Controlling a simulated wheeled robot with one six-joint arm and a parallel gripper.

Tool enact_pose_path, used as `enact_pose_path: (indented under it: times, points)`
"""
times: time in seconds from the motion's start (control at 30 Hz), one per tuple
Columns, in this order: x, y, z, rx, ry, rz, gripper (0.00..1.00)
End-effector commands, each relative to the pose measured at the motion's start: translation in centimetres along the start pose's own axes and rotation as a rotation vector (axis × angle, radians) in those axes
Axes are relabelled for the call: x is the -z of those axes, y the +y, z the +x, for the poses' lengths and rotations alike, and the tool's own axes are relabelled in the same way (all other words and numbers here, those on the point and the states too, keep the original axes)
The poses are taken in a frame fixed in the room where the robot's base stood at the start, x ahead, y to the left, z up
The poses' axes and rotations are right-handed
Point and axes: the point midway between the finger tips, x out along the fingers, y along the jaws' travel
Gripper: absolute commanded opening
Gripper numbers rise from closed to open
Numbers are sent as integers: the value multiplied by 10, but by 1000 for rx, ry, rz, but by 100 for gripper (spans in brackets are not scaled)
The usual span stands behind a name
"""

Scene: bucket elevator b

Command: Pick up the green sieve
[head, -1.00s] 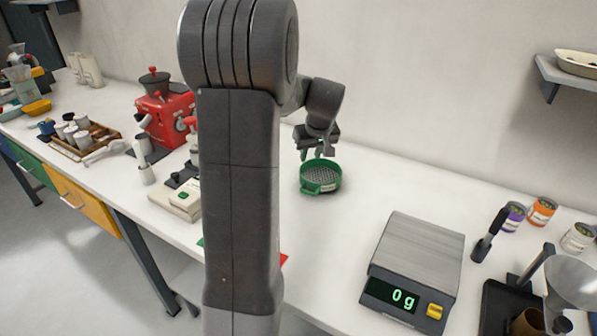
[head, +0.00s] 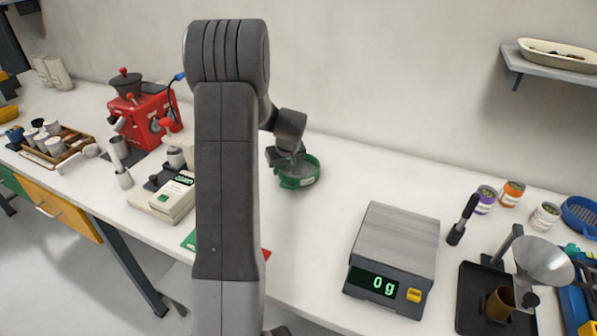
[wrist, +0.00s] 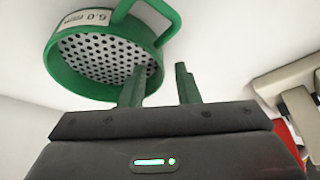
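The green sieve (head: 312,180) stands on the white bench top in the head view, with my gripper (head: 290,166) down at its left part. In the wrist view the sieve (wrist: 65,73) fills the upper left, with a perforated metal bottom, a "6.0 mm" label and a green loop handle. My gripper (wrist: 159,80) is open, its two dark green fingers apart. The left finger overlaps the perforated bottom and the right finger is outside the rim, with the sieve's wall showing between them. Whether either finger touches the wall cannot be told.
A scale (head: 397,250) reading 0 g stands to the right of the sieve. A small beige device (head: 165,200) and a red grinder (head: 150,115) stand to the left. My arm hides part of the bench. Bare bench lies between sieve and scale.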

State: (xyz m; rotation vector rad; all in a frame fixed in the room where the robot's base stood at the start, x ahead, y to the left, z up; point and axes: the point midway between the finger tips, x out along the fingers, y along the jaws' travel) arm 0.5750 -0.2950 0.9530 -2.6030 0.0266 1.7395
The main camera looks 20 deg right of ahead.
Motion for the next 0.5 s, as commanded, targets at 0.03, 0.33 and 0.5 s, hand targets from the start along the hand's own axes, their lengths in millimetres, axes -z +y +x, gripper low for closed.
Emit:
enact_pose_path:
  times: [0.03, 0.33, 0.5]
  points:
    - [2, -1, 4, 2, -3, 0, 29]
    - [2, 0, 27, 0, 0, 0, 29]
    - [1, 0, 27, 0, 1, 0, 29]
